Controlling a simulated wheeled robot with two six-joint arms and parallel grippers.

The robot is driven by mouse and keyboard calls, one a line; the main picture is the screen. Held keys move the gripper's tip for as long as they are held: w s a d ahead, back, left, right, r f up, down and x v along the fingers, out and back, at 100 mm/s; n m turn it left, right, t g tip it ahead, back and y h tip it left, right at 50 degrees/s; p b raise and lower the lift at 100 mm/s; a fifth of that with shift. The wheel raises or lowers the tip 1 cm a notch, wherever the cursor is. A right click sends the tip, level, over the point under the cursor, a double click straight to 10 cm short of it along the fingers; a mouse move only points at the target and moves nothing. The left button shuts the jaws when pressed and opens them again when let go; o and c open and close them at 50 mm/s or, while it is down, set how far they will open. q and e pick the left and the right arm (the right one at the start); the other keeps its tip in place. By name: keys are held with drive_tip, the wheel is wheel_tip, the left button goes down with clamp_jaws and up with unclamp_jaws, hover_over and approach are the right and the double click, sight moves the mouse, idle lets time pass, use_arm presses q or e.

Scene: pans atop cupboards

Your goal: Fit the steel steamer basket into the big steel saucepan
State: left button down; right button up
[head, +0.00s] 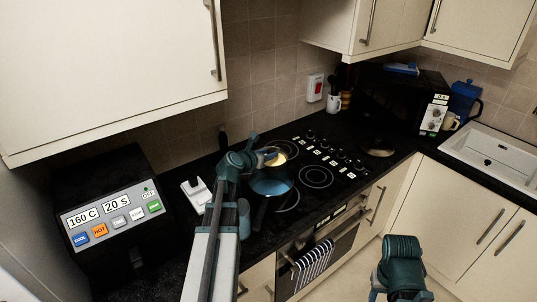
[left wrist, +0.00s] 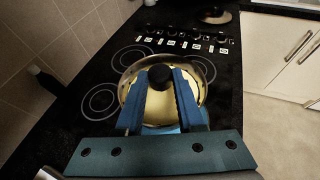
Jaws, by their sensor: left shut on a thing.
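The big steel saucepan (head: 270,186) stands on the black hob, its dark handle towards the front. My left gripper (head: 266,158) is over the pan's far side. In the left wrist view my left gripper (left wrist: 160,84) is shut on a black knob (left wrist: 160,74). Below the knob is a round, yellowish, shiny surface, seemingly the steel steamer basket (left wrist: 157,104), inside a steel rim. The fingers hide part of it, so I cannot tell how deep it sits in the pan. My right gripper (head: 401,284) is low at the bottom right, apart from everything; its fingers do not show clearly.
The hob (head: 316,177) has free rings beside the pan and a row of knobs. A dark lid (head: 377,147) lies to the right. A control box (head: 108,215) stands at the left and a white device (head: 195,193) beside the hob. Wall cupboards (head: 110,65) overhang the back.

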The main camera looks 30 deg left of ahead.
sight(267, 168)
use_arm(q)
drive_tip(key=shift+s+r, duration=0.1)
drive_tip(key=shift+s, duration=0.05)
wheel_tip(267, 168, down, 6)
drive_tip(key=b, duration=0.5)
drive_tip(key=shift+b, duration=0.4)
drive_tip(key=shift+f+b, duration=3.9)
drive_tip(key=shift+b, duration=0.05)
idle(0.8)
drive_tip(key=shift+r, duration=0.15)
drive_tip(key=shift+r+p, duration=3.55)
drive_tip(key=shift+p, duration=0.15)
